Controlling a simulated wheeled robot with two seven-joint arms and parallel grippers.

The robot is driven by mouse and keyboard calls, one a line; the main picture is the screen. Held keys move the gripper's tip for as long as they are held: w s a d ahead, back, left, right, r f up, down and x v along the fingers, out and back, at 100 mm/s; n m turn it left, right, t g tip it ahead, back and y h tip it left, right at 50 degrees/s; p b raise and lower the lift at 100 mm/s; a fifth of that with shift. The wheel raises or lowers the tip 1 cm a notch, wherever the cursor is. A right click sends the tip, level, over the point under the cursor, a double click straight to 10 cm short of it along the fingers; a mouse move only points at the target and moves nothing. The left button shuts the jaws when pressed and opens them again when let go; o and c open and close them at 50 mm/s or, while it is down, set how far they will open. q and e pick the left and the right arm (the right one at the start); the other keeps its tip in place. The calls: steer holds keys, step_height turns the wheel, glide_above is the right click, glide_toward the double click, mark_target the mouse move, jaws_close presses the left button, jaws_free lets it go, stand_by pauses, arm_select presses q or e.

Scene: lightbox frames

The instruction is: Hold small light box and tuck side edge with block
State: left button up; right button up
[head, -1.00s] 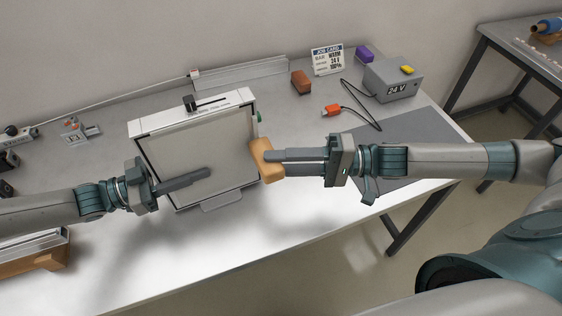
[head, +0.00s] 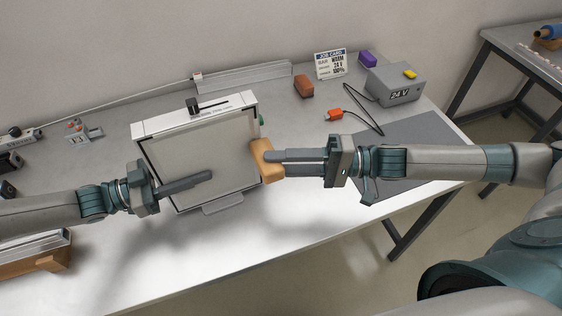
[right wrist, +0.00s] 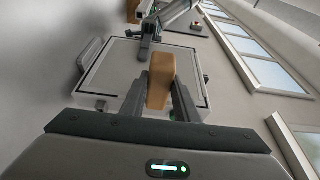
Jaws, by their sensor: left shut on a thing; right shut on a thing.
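The small light box (head: 225,150), with a white frame and a pale grey panel, stands tilted on the bench in the head view. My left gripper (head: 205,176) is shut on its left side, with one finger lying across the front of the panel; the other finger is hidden. My right gripper (head: 276,162) is shut on a tan block (head: 262,152), holding it at the box's right side edge. In the right wrist view the block (right wrist: 160,78) sits between the fingers, in front of the box panel (right wrist: 115,75). Whether the block touches the edge is unclear.
A grey 24 V supply (head: 394,85) with a black cable and orange connector (head: 334,114) is at the back right. A brown block (head: 303,86), job card (head: 330,64) and purple block (head: 367,59) stand behind. A grey mat (head: 405,145) lies under my right arm.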

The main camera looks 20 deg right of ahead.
mark_target(162, 181)
arm_select(q)
steer(key=shift+s, duration=0.2)
steer(key=shift+w, duration=0.15)
arm_select(e)
steer(key=s, duration=0.6)
steer(key=shift+d, duration=0.15)
stand_by(0.3)
arm_select(q)
steer(key=o, duration=1.3)
arm_select(e)
steer(key=shift+w, duration=0.1)
arm_select(q)
steer(key=shift+a, duration=3.75)
